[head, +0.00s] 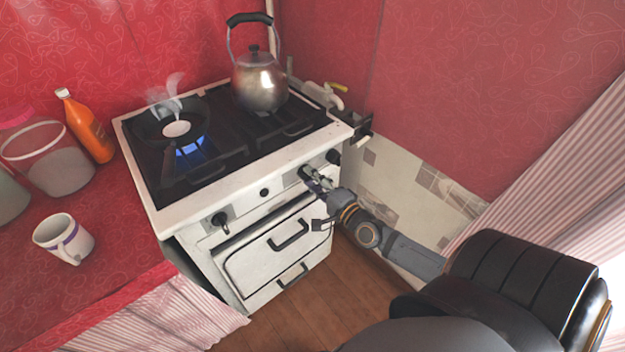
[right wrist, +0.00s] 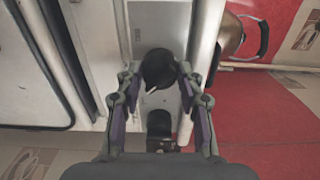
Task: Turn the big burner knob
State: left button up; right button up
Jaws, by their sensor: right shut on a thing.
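The white stove (head: 150,212) has black knobs on its front panel. My right gripper (head: 314,176) is shut on a round black knob (right wrist: 157,68) on the panel's right part, with one finger on each side of it. A white pointer mark shows on this knob in the right wrist view. The gripper mostly hides the knob in the head view. A second black knob (head: 333,157) sits just right of it, and also shows below it in the right wrist view (right wrist: 160,124). Another knob (head: 219,219) is at the panel's left. My left gripper is not in view.
A steaming frying pan (head: 158,130) sits over a blue flame (head: 191,147). A metal kettle (head: 259,84) stands at the back right. A mug (head: 63,238), jar (head: 52,165) and orange bottle (head: 88,130) stand on the red counter. Oven handles (head: 289,238) project below the panel.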

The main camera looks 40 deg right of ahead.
dwell(0.3)
jog(key=o, duration=1.2)
jog(key=s, duration=0.8)
jog(key=s+d, duration=0.1)
jog(key=s, duration=0.3)
